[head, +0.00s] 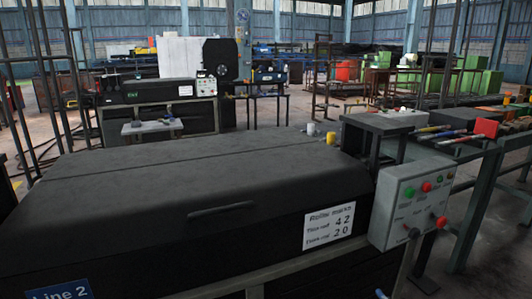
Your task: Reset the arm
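Neither of my grippers shows in the head view, and no part of my arms can be made out. A long black machine cover (150,205) with a dark handle (220,208) fills the foreground, and it is closed. A white label (328,226) on its front carries printed text and numbers. A grey control box (412,203) with red and green buttons and knobs stands at the cover's right end. A blue sign (60,291) reading "Line 2" is at the lower left.
A workbench (480,140) with hand tools and a red block (486,128) stands at the right. A white cup (311,128) and a yellow cup (331,138) stand behind the cover. Another black machine (160,100) stands farther back. Open floor (275,118) shows between them.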

